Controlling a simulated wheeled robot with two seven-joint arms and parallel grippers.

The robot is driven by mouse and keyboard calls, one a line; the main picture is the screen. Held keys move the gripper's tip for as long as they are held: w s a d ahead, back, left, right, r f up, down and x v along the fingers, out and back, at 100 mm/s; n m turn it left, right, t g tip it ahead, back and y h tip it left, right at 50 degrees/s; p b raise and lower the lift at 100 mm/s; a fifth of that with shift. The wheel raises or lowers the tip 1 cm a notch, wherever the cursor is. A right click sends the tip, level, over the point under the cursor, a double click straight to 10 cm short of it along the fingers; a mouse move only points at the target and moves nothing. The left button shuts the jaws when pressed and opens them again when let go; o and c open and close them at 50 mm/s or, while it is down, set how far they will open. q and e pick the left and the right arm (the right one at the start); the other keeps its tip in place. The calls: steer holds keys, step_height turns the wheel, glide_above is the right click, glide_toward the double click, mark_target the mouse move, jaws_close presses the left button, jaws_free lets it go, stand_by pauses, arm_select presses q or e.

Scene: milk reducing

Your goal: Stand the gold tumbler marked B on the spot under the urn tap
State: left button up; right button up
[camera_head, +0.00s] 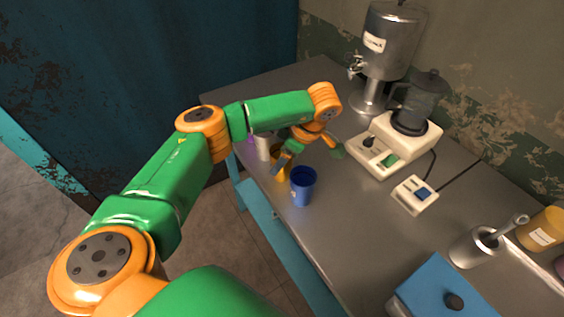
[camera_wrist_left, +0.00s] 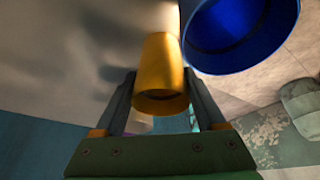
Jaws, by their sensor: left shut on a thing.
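The gold tumbler (camera_wrist_left: 160,75) sits between both fingers of my left gripper (camera_head: 283,163), which is shut on it. In the head view only a slice of the gold tumbler (camera_head: 279,174) shows, behind a finger and near the table's front edge. I cannot tell whether its base touches the table, and no letter B is readable on it. The metal urn (camera_head: 388,48) stands at the back of the table, with its tap (camera_head: 355,68) on its left side. No marked spot is clearly visible under the tap. My right gripper is not in view.
A blue tumbler (camera_head: 303,188) stands close beside the gold one. A pale cup (camera_head: 263,147) is on the other side. The table's left end looks mostly clear.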

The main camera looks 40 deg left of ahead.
arm_select(q)
step_height(320, 180, up, 10)
steer(key=s+d+r+m+t+h, duration=0.3)
steer(key=s+d+m, duration=0.7)
steer(key=m, duration=0.7)
step_height(320, 180, up, 3)
steer(key=shift+s+d+f+t+h, duration=0.1)
steer(key=shift+s+d+t+h, duration=0.25)
steer(key=shift+s+t, duration=0.55)
steer(key=shift+w, duration=0.1)
